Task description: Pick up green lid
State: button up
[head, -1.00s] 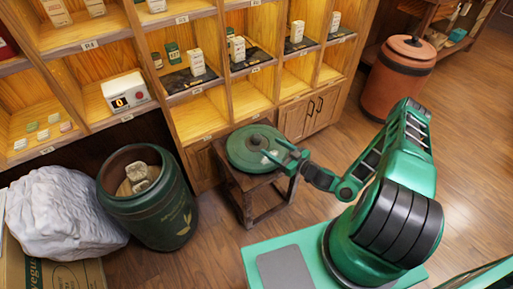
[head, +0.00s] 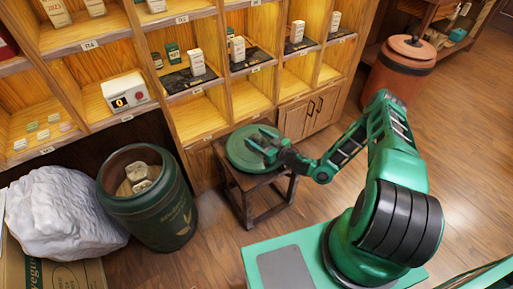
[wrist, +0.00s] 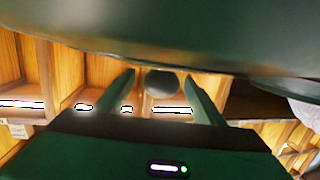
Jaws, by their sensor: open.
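The round green lid (head: 236,158) lies flat on a small dark wooden stool (head: 262,182) in the head view. My gripper (head: 263,143) is over the lid's middle, reaching in from the right, and hides the lid's knob there. In the wrist view the lid's dark green face (wrist: 160,30) fills the top of the picture. Its round grey-green knob (wrist: 160,84) shows between the two fingers of my gripper (wrist: 159,77), which are open with a gap on each side. Whether the fingers touch the lid is unclear.
A dark green barrel (head: 160,215) holding pale wrapped pieces stands left of the stool. A wooden shelf (head: 200,108) with cabinet doors rises close behind. A large pale rock-like bundle (head: 60,215) is far left. A brown lidded jar (head: 398,82) stands back right.

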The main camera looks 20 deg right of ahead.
grip_shut()
jog(key=shift+w, duration=0.1)
jog(key=shift+r, duration=0.1)
